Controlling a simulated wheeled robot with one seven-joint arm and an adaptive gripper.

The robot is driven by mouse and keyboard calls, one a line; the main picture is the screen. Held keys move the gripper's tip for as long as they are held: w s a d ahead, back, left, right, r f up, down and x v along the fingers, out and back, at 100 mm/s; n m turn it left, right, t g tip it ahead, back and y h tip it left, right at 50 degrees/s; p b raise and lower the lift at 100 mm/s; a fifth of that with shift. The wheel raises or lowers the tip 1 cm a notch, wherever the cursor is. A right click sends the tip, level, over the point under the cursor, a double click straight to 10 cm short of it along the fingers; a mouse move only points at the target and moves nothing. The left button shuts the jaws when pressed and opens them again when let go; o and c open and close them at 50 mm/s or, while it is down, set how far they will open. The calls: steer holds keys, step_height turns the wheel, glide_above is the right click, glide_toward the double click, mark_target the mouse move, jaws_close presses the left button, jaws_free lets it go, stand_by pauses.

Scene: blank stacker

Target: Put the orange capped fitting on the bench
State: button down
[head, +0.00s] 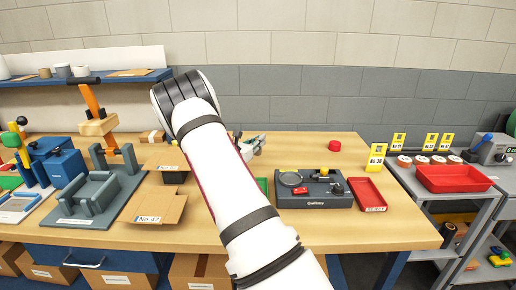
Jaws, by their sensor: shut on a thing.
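My white arm rises through the middle of the head view and bends over at the top. Part of my grey gripper (257,143) shows just right of the arm, low over the rear part of the bench (300,233). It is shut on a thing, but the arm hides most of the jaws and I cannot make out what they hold. I cannot pick out an orange capped fitting anywhere in this view. A short red round piece (334,146) stands on the bench to the right of my gripper.
A dark device with a yellow knob (315,190) and a red tray (367,194) stand right of my arm. Cardboard pieces (158,205) and a grey fixture (92,197) lie left. A grey cart with a red bin (453,179) is at right. The rear right bench is mostly clear.

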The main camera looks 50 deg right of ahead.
steer(key=shift+w+d+f, duration=0.1)
steer(key=shift+w+d, duration=0.8)
steer(key=shift+d, duration=0.2)
steer(key=shift+f, duration=1.75)
steer(key=shift+f, duration=0.1)
steer(key=c, duration=1.6)
jaws_free()
steer(key=shift+f, duration=0.1)
